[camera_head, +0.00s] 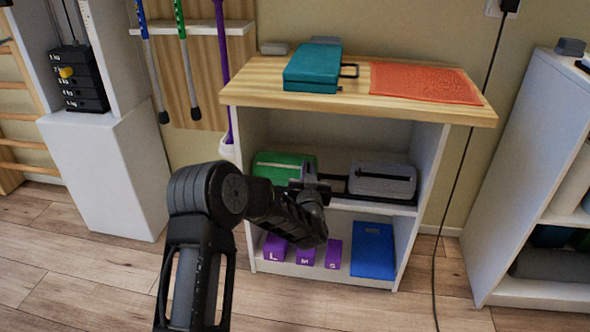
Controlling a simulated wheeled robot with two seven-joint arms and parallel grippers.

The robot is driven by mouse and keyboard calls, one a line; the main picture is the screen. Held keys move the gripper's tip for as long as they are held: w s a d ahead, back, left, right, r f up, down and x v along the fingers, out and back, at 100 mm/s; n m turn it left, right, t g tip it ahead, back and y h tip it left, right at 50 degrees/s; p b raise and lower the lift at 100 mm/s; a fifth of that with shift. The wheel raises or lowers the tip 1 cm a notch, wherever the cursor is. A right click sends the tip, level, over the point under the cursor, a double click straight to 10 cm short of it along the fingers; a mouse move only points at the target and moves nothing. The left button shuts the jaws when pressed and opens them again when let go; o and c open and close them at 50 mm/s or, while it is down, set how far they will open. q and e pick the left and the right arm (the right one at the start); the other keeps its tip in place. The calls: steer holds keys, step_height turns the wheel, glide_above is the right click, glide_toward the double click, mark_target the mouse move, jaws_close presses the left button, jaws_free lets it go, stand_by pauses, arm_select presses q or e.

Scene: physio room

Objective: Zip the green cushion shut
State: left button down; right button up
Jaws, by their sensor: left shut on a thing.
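The green cushion (275,160) lies on the middle shelf of the wooden-topped unit, at its left side. A pale zip line runs across its upper face. My left arm reaches in from the lower left, and my left gripper (309,183) is at the right end of the green cushion, in front of the shelf. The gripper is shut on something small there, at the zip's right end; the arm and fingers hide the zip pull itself. My right gripper is not in view.
A grey cushion (382,181) with a dark zip lies to the right on the same shelf. A teal case (312,67) and an orange mat (425,83) lie on top. A dark cable hangs right of the unit.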

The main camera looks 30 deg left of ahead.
arm_select(q)
steer(key=shift+d, duration=0.1)
steer(key=c, duration=1.6)
jaws_free()
steer(key=p+v, duration=0.2)
steer(key=v, duration=0.5)
steer(key=shift+s+d, duration=0.15)
steer(key=shift+s, duration=0.2)
